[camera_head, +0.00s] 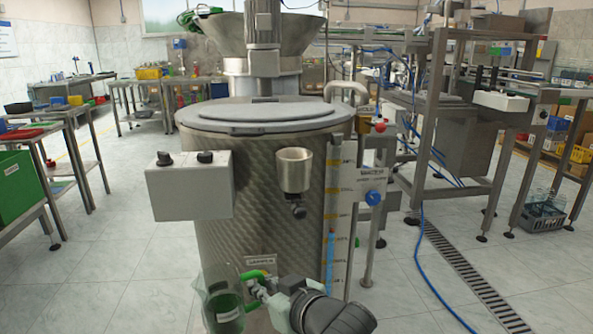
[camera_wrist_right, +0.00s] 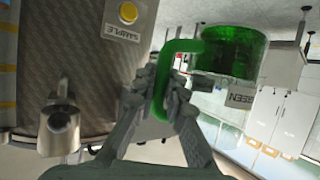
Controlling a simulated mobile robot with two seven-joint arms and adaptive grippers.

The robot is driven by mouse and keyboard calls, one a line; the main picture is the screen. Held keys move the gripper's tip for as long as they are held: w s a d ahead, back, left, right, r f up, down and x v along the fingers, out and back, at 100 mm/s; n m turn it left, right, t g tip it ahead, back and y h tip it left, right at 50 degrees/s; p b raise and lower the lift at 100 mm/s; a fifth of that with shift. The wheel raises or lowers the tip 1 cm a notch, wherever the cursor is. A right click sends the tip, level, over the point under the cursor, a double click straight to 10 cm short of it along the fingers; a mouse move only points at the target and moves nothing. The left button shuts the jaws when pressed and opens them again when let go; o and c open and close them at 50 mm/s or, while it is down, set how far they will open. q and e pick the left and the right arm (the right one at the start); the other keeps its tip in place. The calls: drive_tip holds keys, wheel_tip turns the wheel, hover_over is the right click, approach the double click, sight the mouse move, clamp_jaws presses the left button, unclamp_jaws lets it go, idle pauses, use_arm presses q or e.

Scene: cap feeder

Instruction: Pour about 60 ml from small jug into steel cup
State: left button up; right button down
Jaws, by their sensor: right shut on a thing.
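The small jug (camera_head: 222,303) is see-through with a green tint, a label and a green handle; it is at the bottom of the head view, low in front of the tank, and looks roughly upright. My right gripper (camera_head: 258,286) is shut on its handle. In the right wrist view the jug (camera_wrist_right: 230,52) looks deep green, and the gripper's fingers (camera_wrist_right: 163,95) close around the handle. The liquid level is not clear. The steel cup (camera_head: 294,168) is on the tank's front, above and right of the jug, apart from it; its inside bottom is hidden. My left gripper is not in view.
A large steel tank (camera_head: 210,255) with a grey lid stands ahead. A grey control box (camera_head: 190,185) juts out left of the cup, and a level gauge (camera_head: 328,215) stands right of it. A tap (camera_head: 299,211) sits below the cup. A blue hose (camera_head: 428,270) lies on the floor.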

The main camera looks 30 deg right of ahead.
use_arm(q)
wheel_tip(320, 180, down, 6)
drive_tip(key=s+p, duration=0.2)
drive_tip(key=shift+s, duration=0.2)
use_arm(e)
drive_tip(key=w+d+r, duration=0.3)
drive_tip(key=d+r, duration=0.1)
drive_tip(key=r, duration=0.3)
drive_tip(key=w+d+r, duration=0.3)
drive_tip(key=r, duration=0.5)
drive_tip(key=w+d+r+y, duration=0.1)
drive_tip(key=w+d+r, duration=0.2)
drive_tip(key=r, duration=0.4)
drive_tip(key=shift+w+d+r+n, duration=0.15)
drive_tip(key=shift+w+d+n, duration=0.2)
drive_tip(key=shift+d, duration=0.45)
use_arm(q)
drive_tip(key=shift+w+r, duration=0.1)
use_arm(e)
drive_tip(key=shift+r, duration=0.15)
